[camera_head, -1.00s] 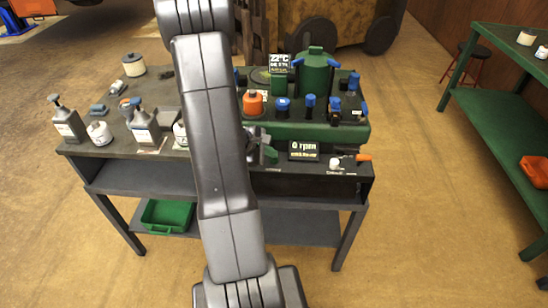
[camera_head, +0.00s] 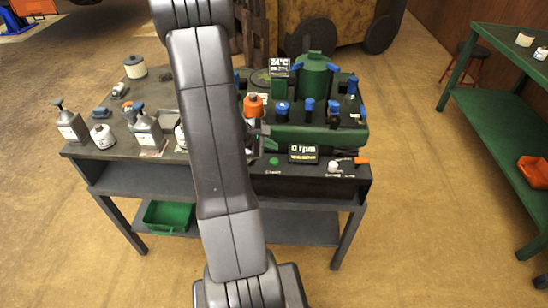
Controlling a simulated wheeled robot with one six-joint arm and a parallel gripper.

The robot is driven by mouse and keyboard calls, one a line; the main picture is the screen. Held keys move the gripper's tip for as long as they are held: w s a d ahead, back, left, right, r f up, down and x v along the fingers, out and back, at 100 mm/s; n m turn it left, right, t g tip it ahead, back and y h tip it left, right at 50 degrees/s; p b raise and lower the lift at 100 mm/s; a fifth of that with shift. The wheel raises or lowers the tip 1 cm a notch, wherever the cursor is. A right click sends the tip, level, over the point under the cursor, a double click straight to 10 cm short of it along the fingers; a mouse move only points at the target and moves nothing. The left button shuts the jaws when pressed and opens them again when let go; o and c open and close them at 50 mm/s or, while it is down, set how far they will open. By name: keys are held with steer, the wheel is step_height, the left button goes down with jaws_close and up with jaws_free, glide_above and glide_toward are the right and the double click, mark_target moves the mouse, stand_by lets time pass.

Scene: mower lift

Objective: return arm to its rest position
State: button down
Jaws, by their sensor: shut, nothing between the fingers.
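My arm (camera_head: 213,150) rises from the bottom centre and crosses the middle of the view, covering part of the bench. My gripper (camera_head: 259,140) shows only in part, as a dark shape just right of the arm, in front of the green machine (camera_head: 310,137). It is shut and holds nothing. The rest of it is hidden behind the arm. A green button (camera_head: 273,161) shows on the bench just below it.
The grey bench (camera_head: 110,172) carries dispenser bottles (camera_head: 70,122) and white jars at left. Close to my gripper stand an orange-topped bottle (camera_head: 253,106), an rpm display (camera_head: 303,153) and an orange-handled tool (camera_head: 360,160). A green table (camera_head: 500,110) stands right; floor between is clear.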

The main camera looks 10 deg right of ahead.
step_height(320, 180, up, 2)
steer(key=shift+r+p, duration=0.15)
steer(key=shift+p, duration=0.35)
steer(key=shift+f+b, duration=0.65)
steer(key=shift+f, duration=0.3)
steer(key=shift+f+b, duration=0.35)
steer(key=shift+f, duration=0.15)
steer(key=shift+r+p, duration=0.55)
steer(key=shift+p, duration=0.3)
steer(key=shift+r+p, duration=0.15)
steer(key=shift+p, duration=0.7)
steer(key=shift+r+p, duration=0.15)
steer(key=shift+p, duration=0.75)
